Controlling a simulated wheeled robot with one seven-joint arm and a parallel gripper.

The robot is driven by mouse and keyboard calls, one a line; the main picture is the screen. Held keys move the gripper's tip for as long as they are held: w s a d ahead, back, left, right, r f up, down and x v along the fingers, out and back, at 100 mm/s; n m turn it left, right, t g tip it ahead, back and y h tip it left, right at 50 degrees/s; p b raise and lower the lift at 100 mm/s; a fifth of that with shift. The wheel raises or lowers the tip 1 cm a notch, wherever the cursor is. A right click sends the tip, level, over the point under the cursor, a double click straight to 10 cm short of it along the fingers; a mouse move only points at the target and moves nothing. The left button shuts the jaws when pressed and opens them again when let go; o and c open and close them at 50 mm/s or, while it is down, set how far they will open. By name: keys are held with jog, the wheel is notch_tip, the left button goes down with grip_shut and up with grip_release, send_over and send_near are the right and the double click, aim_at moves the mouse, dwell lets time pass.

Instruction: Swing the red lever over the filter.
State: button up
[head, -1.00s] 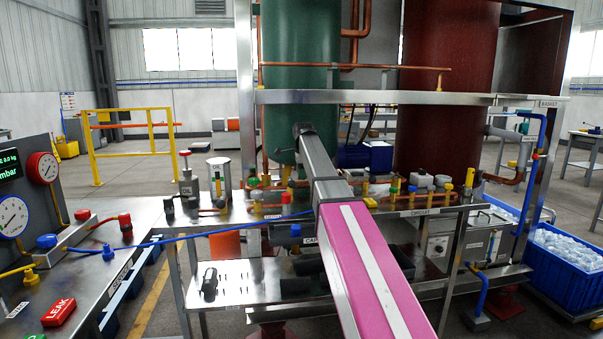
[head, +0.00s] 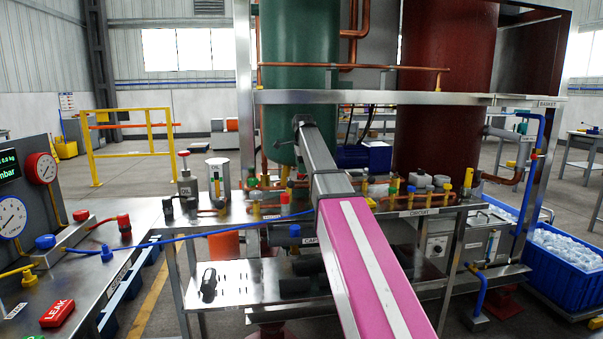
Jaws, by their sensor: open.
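My pink and grey arm reaches forward over the middle of the steel bench (head: 235,212). Its dark far end stands in front of the green tank (head: 300,50). My gripper's fingers cannot be made out; they are not in view. A small red part (head: 285,199) stands on the bench just left of my arm, by a row of copper pipes and brass valves. The filter cannot be picked out for sure; part of the row is hidden behind my arm.
A copper pipe (head: 350,66) and a steel beam (head: 420,98) cross above the bench. A blue hose (head: 200,234) runs over its left part. A red-brown tank (head: 445,100) rises at right, near a blue ice bin (head: 560,280).

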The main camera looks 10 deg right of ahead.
notch_tip(320, 180, up, 7)
jog(key=s, duration=0.1)
jog(key=shift+s+r, duration=0.2)
jog(key=shift+c, duration=0.3)
